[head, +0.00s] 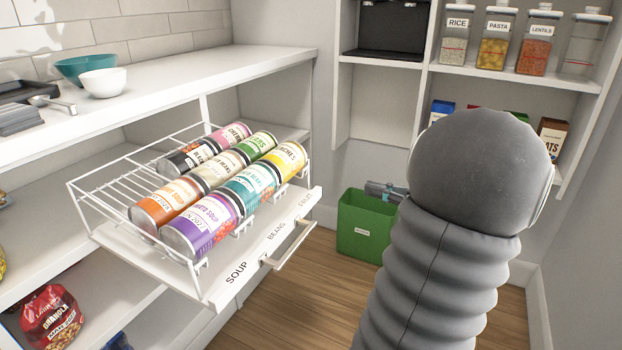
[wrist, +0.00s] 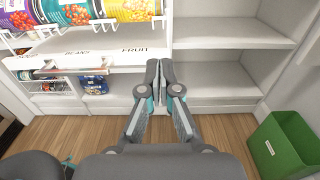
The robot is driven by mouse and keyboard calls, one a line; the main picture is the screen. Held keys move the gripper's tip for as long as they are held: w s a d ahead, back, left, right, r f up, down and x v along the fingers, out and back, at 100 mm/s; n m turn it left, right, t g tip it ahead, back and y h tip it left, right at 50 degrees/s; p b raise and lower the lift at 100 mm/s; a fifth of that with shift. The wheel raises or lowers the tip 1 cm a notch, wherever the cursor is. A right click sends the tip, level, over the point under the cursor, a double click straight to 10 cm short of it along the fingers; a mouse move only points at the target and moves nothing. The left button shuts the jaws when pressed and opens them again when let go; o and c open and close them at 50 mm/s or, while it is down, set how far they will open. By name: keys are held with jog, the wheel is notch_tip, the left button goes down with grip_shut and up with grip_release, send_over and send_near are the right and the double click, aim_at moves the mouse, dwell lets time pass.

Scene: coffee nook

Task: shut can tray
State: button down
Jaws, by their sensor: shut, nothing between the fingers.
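The can tray (head: 222,291) is a white wire rack with a front board labelled SOUP, BEANS and FRUIT. It stands pulled out from the shelf in the head view, holding several cans lying on their sides in rows. Its bar handle (head: 287,245) is on the front board. In the wrist view the tray front (wrist: 130,46) and the handle (wrist: 75,71) are at the upper left. My gripper (wrist: 161,70) is shut and empty, in front of the tray and right of the handle, apparently not touching it. In the head view my arm hides most of my gripper.
A green bin (head: 362,228) stands on the wooden floor (head: 320,300) right of the tray. Bowls (head: 104,82) sit on the counter above. Jars (head: 492,45) line the right-hand shelves. A red granola bag (head: 52,314) lies on a lower shelf. Open floor lies before the tray.

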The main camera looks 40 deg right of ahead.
aim_at(308, 172)
jog(key=x, duration=1.3)
jog(key=shift+w+r, duration=0.15)
jog(key=shift+w, duration=0.2)
jog(key=shift+d, duration=0.1)
